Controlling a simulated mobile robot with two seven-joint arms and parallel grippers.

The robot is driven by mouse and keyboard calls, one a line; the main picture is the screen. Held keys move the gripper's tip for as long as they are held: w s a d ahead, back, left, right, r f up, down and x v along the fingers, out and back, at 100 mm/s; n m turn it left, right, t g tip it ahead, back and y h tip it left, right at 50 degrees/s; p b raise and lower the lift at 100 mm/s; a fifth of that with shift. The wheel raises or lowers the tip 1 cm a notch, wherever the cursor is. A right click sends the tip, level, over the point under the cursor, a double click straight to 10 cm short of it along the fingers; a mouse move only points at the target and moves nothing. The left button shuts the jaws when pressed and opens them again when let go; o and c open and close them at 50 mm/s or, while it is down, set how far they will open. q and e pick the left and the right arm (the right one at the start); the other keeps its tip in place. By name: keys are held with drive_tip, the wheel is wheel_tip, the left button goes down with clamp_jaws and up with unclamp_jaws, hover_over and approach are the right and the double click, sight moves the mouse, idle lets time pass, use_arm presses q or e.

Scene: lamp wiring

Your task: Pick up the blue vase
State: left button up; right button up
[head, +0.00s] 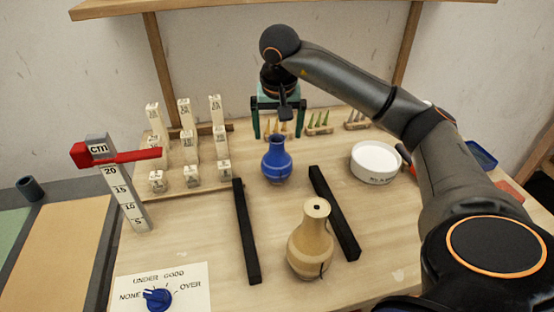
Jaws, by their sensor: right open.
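The blue vase (277,161) stands upright on the wooden table, near the middle of the head view. I cannot tell from this view how far the gripper is from the vase. My left gripper is not in view.
A tan wooden vase (310,243) stands in front, between two black bars (246,232) (334,211). A white bowl (376,162) is at right. Labelled blocks (188,145) stand at left, near a ruler with a red slider (118,157). A dial card (162,290) lies in front.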

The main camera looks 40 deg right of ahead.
sight(277, 151)
drive_tip(key=x, duration=0.8)
drive_tip(key=shift+a+f, duration=0.15)
drive_tip(key=shift+a, duration=0.1)
drive_tip(key=c, duration=1.5)
